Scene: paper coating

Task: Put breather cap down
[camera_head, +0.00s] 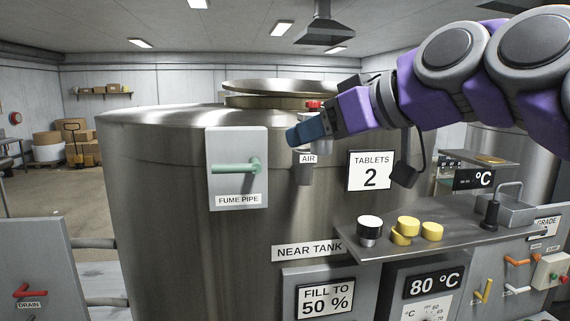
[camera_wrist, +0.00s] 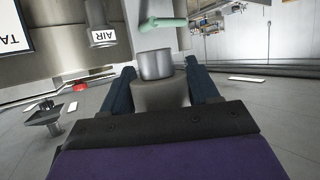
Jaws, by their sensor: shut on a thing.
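In the wrist view the breather cap is a short grey metal cylinder (camera_wrist: 157,65) between the two dark blue fingers of my gripper (camera_wrist: 159,72), which is shut on it. In the head view my gripper (camera_head: 304,132) is raised in front of the large steel tank (camera_head: 165,220), beside the stub labelled AIR (camera_head: 306,172). The AIR stub (camera_wrist: 101,30) also shows in the wrist view, apart from the cap. In the head view the cap is mostly hidden by the fingers.
A steel shelf (camera_head: 385,242) at right holds a white-topped dark cylinder (camera_head: 370,230) and several yellow pieces (camera_head: 407,228). A green handle (camera_head: 235,167) sticks out from the fume pipe plate (camera_head: 222,140). A red knob (camera_head: 314,105) is just behind my gripper.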

